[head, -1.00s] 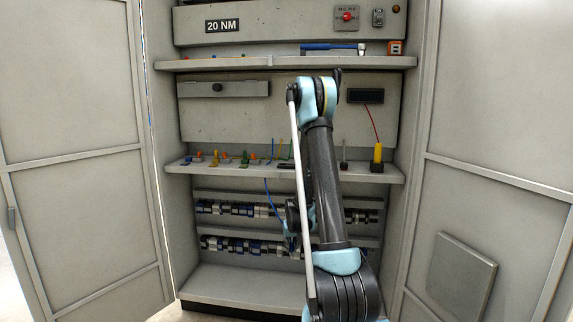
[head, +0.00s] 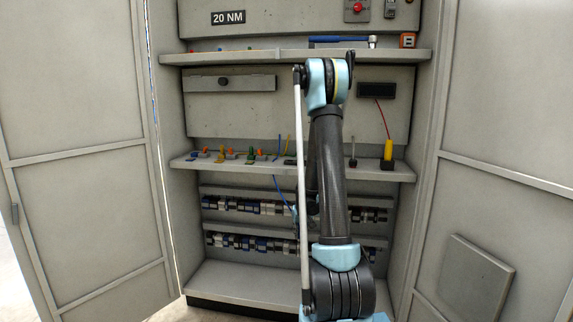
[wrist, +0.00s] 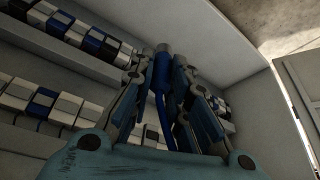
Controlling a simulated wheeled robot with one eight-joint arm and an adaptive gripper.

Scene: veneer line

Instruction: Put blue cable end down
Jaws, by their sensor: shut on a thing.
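The blue cable end (wrist: 162,70) is a thick blue sleeve with a grey tip, held between the fingers in the wrist view. My gripper (wrist: 160,62) is shut on it, and the blue cable bends down from it between the fingers. In the head view, the blue cable (head: 281,192) hangs in front of the upper terminal row and runs down towards my arm. My arm hides the gripper and the cable end there.
A shelf (head: 230,172) carries several small coloured parts, and a yellow-handled tool (head: 388,150) stands at its right. Terminal rows (head: 245,207) lie below, above a bare cabinet floor (head: 235,284). A blue-handled wrench (head: 340,42) lies on the top shelf. Open doors stand on both sides.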

